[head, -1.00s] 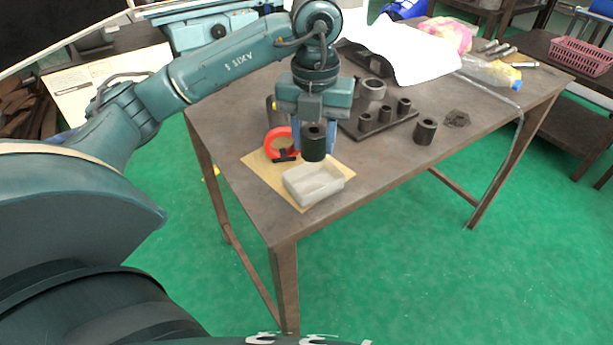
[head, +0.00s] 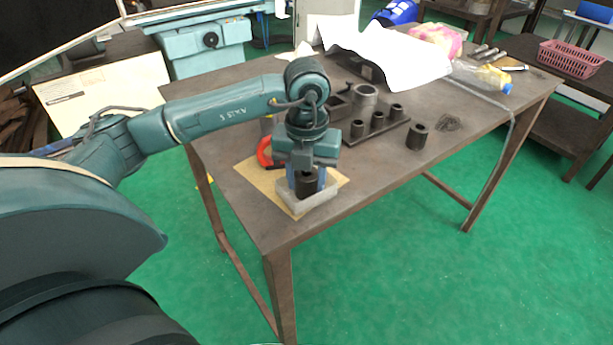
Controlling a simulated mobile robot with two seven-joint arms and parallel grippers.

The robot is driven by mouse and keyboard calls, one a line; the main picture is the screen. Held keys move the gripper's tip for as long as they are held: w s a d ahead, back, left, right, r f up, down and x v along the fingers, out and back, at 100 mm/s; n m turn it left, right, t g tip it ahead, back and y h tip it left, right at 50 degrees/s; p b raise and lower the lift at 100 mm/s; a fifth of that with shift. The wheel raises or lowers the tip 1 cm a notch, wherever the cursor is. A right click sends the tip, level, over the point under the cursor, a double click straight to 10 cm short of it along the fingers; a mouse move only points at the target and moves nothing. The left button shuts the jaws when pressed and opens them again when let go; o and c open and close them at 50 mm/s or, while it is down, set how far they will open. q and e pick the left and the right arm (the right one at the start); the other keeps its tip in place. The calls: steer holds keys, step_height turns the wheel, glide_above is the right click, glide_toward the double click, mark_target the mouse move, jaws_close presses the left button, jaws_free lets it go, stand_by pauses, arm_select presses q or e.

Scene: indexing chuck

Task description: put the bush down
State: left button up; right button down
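My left gripper (head: 307,181) points down over the front left part of the table. It is shut on a dark, hollow cylindrical bush (head: 307,187), which is upright between its blue fingers. The bush is low in the small pale grey tray (head: 322,197), inside its rim as seen from here. Whether its underside touches the tray floor is hidden by the tray's front wall. My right gripper is not in view.
The tray stands on a tan sheet (head: 257,180), with a red ring-shaped thing (head: 264,153) behind. To the right are a dark plate with several posts (head: 376,128), another dark bush (head: 416,136) and a grey ring (head: 364,98). White paper (head: 385,55) lies farther back.

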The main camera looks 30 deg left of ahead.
arm_select(q)
steer(key=shift+o, duration=0.9)
